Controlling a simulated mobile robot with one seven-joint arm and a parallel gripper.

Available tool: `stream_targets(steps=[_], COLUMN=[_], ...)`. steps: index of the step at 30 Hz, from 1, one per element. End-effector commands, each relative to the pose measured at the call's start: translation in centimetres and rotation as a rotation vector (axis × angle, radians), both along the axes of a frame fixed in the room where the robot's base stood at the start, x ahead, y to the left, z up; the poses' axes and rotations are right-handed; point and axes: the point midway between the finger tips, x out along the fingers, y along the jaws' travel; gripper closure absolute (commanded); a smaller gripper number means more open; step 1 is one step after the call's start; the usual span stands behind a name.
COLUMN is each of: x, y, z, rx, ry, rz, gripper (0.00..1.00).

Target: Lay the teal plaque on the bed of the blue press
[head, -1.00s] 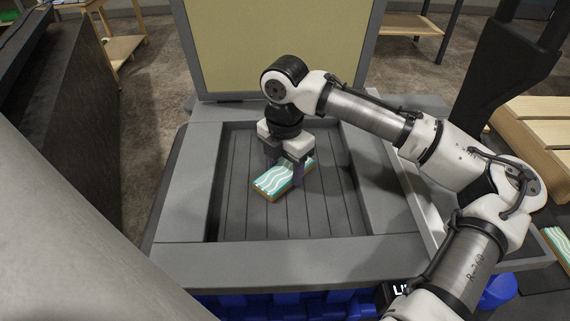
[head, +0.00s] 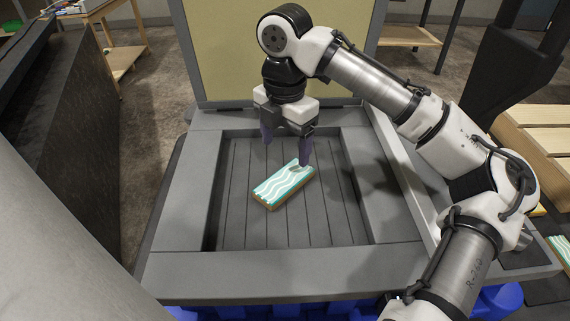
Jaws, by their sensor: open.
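The teal plaque (head: 283,186), with white wavy lines and a brown edge, lies flat and slightly turned on the dark slatted bed (head: 330,222) of the press. The press has a grey frame (head: 285,268) around the bed and blue parts (head: 497,299) below it. My gripper (head: 286,160) is open and empty, above the far end of the plaque. Its fingers look clear of the plaque, with one overlapping its far edge in the picture.
A tan upright panel (head: 275,45), apparently the press lid, stands open behind the bed. A second teal piece (head: 560,250) shows at the right edge, near a wooden slatted surface (head: 535,140). The bed around the plaque is clear.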

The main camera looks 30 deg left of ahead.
Motion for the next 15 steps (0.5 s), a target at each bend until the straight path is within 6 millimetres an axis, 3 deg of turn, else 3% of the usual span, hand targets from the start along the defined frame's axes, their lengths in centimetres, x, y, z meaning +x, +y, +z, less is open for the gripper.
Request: stream_targets(steps=[6, 15], x=[0.0, 0.0], y=[0.0, 0.0], z=[2.9, 3.5], rx=[0.0, -0.001], ry=[0.0, 0.0], rz=[0.0, 0.001], gripper=[0.24, 0.24])
